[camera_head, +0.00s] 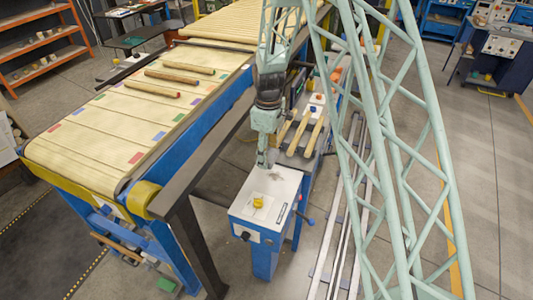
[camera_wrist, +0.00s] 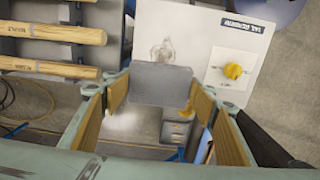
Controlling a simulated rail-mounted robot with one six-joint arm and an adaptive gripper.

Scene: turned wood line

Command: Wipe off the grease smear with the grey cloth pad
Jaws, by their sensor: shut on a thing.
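My gripper (camera_head: 265,160) is over the far left edge of the white top (camera_head: 278,190) of a blue cabinet. In the wrist view my gripper (camera_wrist: 160,95) is shut on the grey cloth pad (camera_wrist: 160,84), a flat dark-grey square between its two wood-coloured fingers. The grease smear (camera_wrist: 163,50) is a brownish-grey blotch on the white top, just above the pad in the wrist view. It also shows in the head view as a small grey mark (camera_head: 276,174), to the right of my gripper. I cannot tell whether the pad touches the top.
A yellow knob (camera_head: 258,202) stands on the white top, right of the smear in the wrist view (camera_wrist: 233,71). Several wooden rods (camera_head: 303,130) lie behind the cabinet. A conveyor (camera_head: 130,120) with more rods is at the left. A dark beam (camera_head: 205,165) runs between.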

